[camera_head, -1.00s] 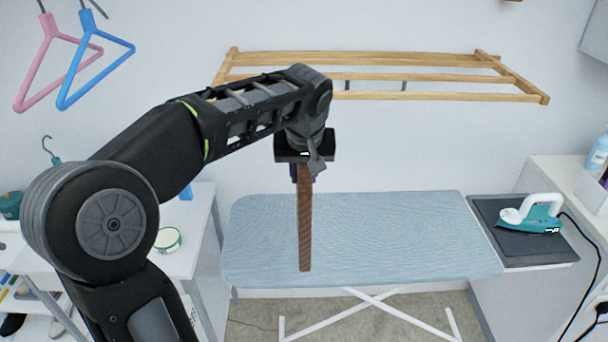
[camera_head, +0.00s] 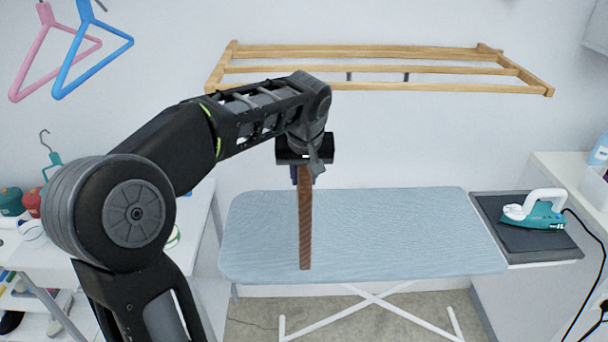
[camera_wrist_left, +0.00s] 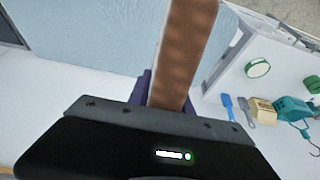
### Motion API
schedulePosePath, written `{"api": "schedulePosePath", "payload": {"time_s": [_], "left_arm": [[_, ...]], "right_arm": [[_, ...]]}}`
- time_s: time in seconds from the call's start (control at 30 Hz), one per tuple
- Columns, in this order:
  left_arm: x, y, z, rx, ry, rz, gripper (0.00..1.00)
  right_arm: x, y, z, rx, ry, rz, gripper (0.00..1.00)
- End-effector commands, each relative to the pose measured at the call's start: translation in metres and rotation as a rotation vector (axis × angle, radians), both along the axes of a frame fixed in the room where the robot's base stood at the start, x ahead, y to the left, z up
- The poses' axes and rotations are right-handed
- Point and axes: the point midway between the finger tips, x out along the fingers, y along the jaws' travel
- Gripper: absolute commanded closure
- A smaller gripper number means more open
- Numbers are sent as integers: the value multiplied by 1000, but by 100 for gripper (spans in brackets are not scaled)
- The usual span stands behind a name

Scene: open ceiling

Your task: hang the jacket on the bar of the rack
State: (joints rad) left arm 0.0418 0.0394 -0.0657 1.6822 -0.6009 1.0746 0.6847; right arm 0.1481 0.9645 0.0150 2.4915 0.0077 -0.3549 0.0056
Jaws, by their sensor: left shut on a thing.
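A narrow brown strip (camera_head: 305,225), which I take to be the jacket seen edge-on, hangs straight down from my left gripper (camera_head: 306,176). The gripper is shut on its top end, and the strip hangs in front of the ironing board in the head view. In the left wrist view the brown strip (camera_wrist_left: 185,50) runs up from between the dark purple fingers. The wooden rack (camera_head: 430,88) is fixed to the wall, with several long bars, above and behind the gripper. My left forearm covers part of its front left. My right gripper is not in view.
The blue ironing board (camera_head: 400,230) stands below the rack, with a teal iron (camera_head: 535,212) at its right end. Pink (camera_head: 42,55) and blue (camera_head: 85,60) hangers hang at upper left. A white table (camera_head: 200,230) stands at left. The wall between rack and board is clear.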

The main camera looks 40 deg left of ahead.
Motion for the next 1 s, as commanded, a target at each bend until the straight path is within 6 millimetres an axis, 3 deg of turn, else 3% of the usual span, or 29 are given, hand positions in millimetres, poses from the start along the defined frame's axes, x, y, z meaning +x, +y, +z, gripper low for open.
{"api": "schedulePosePath", "payload": {"time_s": [0.17, 0.2, 0.5, 0.77, 1.0], "left_arm": [[0, 0, 1, 1, -3, 0, 100], [0, 0, 1, 1, -3, 0, 72], [0, 0, 1, 1, -1, 0, 49], [-1, 0, 0, 0, 2, 0, 49], [-6, -6, 21, 0, -4, -1, 49]], "right_arm": [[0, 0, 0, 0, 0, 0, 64], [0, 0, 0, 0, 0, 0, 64], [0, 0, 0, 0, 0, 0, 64], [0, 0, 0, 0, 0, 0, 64], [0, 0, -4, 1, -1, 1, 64]]}}
